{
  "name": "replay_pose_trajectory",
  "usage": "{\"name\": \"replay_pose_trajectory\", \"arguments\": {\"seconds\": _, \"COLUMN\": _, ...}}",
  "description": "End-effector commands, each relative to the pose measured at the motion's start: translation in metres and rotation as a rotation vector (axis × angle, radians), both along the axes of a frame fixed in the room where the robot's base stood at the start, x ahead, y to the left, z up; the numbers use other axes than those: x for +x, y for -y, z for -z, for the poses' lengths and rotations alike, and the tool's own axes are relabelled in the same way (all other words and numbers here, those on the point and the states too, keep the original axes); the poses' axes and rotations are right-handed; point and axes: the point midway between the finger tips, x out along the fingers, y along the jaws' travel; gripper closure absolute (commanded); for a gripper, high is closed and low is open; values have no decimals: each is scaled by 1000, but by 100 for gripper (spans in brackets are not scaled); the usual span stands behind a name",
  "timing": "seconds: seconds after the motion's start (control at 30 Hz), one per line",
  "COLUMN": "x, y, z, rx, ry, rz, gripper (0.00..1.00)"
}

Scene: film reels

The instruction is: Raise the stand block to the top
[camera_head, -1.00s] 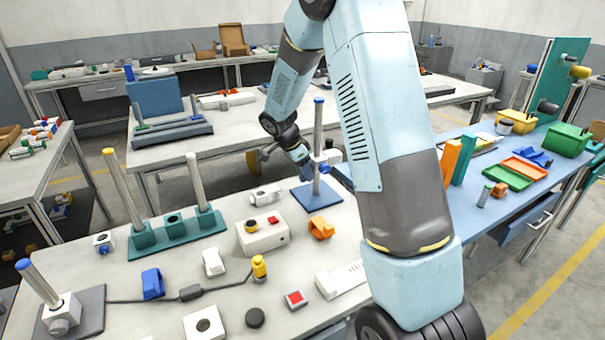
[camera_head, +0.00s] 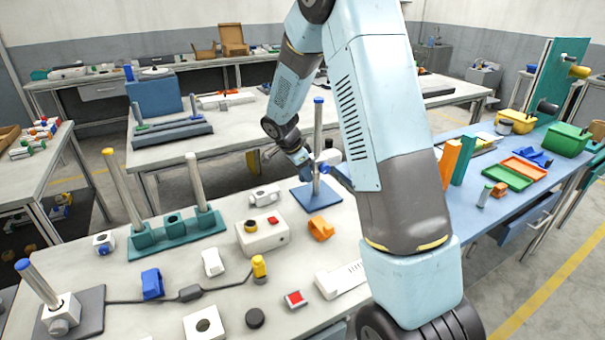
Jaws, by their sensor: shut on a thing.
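A grey post with a blue cap (camera_head: 318,125) stands upright on a flat blue base (camera_head: 306,195) at the back of the near table. A white stand block (camera_head: 331,157) with a blue knob (camera_head: 323,169) is around the post, roughly midway up, with bare post above and below it. My gripper (camera_head: 307,163) reaches in from the left and is shut on the stand block. The fingers are small and dark, and the exact contact is hard to make out. My arm hides part of the area just right of the block.
A second stand (camera_head: 62,310) with a blue-capped, leaning-looking post and white block is at the front left. A teal rack (camera_head: 175,232) with posts, a white box (camera_head: 262,235) and an orange part (camera_head: 321,228) lie nearby. Clear air surrounds the post's top.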

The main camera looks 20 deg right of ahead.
Motion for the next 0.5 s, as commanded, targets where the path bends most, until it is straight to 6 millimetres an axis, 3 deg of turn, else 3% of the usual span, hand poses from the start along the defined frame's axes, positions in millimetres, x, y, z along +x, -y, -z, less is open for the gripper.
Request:
{"name": "replay_pose_trajectory", "arguments": {"seconds": 0.37, "x": -1, "y": 0, "z": -2, "rx": -1, "ry": -2, "rz": 1, "gripper": 100}}
{"name": "replay_pose_trajectory", "arguments": {"seconds": 0.5, "x": 0, "y": 0, "z": -21, "rx": -1, "ry": 4, "rz": 2, "gripper": 100}}
